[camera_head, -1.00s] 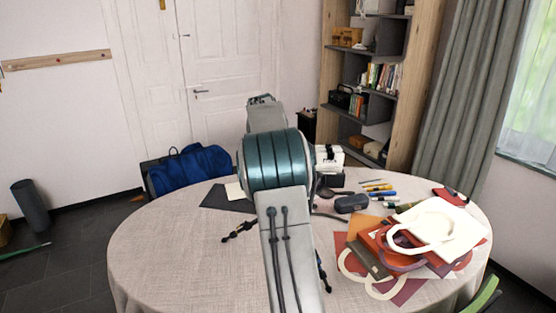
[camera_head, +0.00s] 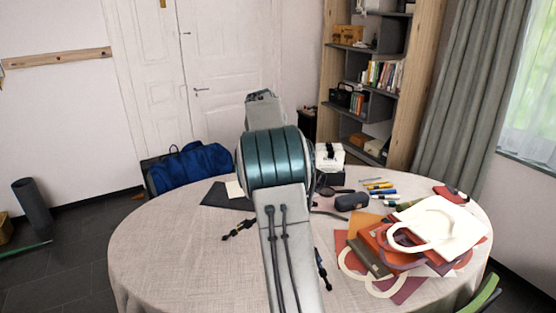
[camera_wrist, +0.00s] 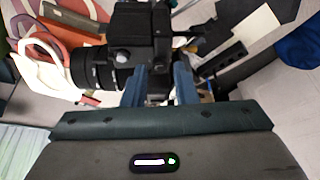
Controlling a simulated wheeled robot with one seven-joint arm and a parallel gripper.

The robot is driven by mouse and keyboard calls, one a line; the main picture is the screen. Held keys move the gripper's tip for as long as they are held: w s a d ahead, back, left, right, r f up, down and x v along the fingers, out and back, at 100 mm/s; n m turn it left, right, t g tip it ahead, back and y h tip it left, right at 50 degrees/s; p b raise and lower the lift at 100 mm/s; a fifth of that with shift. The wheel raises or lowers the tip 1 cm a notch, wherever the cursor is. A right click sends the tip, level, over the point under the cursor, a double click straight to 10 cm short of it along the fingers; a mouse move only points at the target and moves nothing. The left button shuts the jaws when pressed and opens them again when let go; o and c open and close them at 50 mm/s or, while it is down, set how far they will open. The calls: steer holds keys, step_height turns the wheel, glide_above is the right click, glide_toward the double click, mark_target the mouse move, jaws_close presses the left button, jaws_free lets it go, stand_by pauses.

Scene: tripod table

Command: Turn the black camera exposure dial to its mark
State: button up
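The black camera (camera_wrist: 130,43) shows in the wrist view at the upper middle, with its ribbed lens (camera_wrist: 92,68) pointing left. My gripper (camera_wrist: 160,82) has its two blue fingers apart, one on each side of a dark part at the camera's near side. I cannot make out the exposure dial or its mark; the fingers and the camera body hide that spot. Whether the fingers touch or clamp the part between them is not clear. In the head view my arm blocks the camera and gripper.
The round table (camera_head: 170,255) bears a pile of bags and coloured sheets (camera_head: 400,245) at right, a dark case (camera_head: 352,201), pens and a white box (camera_head: 330,157). A dark sheet (camera_head: 222,197) lies at the back left. The left front of the table is clear.

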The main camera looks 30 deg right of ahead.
steer(key=v, duration=1.3)
steer(key=shift+a, duration=0.1)
